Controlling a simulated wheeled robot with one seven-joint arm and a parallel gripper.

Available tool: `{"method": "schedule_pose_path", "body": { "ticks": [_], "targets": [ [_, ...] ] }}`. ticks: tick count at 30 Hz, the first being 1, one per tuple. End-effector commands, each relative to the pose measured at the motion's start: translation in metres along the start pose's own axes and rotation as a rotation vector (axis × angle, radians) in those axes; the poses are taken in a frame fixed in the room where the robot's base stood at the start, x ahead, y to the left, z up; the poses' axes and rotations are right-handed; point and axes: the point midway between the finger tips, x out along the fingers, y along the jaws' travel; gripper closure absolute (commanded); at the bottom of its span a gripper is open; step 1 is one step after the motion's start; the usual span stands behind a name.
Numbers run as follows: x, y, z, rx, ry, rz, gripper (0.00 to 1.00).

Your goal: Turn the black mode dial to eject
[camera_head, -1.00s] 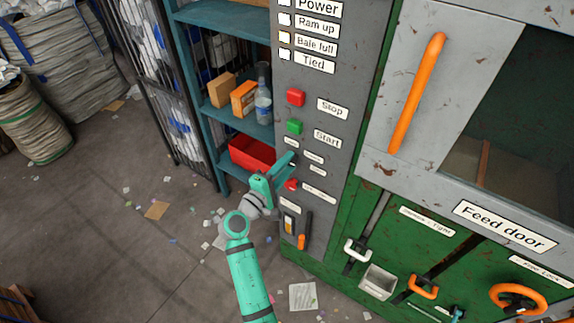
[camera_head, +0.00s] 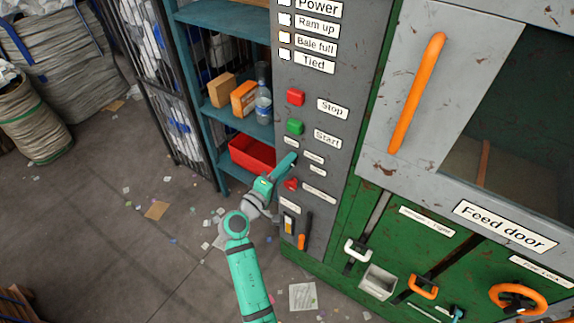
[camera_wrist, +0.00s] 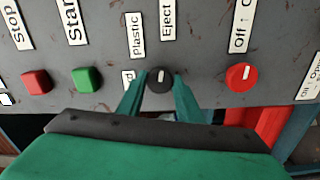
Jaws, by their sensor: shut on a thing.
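The black mode dial (camera_wrist: 160,79) sits on the grey control panel (camera_wrist: 108,60) in the wrist view. Its white pointer line points up in the picture, towards the "Eject" label (camera_wrist: 168,18). The "Plastic" label (camera_wrist: 137,35) is up and left of the dial, and another label (camera_wrist: 128,80) beside it is partly hidden by a finger. My gripper (camera_wrist: 160,88) is shut on the dial, with one teal finger on each side. In the head view my gripper (camera_head: 286,164) is at the panel and covers the dial.
A red knob (camera_wrist: 241,77) is right of the dial, and red (camera_wrist: 37,82) and green (camera_wrist: 87,79) buttons are to its left. In the head view, a shelf with a red bin (camera_head: 252,153) stands left of the panel. The feed door's orange handle (camera_head: 417,92) is to the right.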

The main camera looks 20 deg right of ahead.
Motion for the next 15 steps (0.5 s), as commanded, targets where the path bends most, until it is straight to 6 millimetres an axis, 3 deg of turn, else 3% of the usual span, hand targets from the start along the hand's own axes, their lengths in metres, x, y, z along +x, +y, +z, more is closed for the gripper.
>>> {"method": "schedule_pose_path", "body": {
  "ticks": [3, 4, 6, 15],
  "targets": [
    [-0.0006, -0.0009, -0.0004, 0.0, 0.001, -0.002, 0.9],
    [-0.0007, -0.0009, -0.0005, 0.0, 0.001, -0.002, 0.6],
    [-0.0006, -0.0008, -0.0004, 0.0, 0.001, -0.002, 0.49],
    [-0.0014, -0.0004, -0.0003, -0.001, 0.001, -0.001, 0.49]
  ]
}}
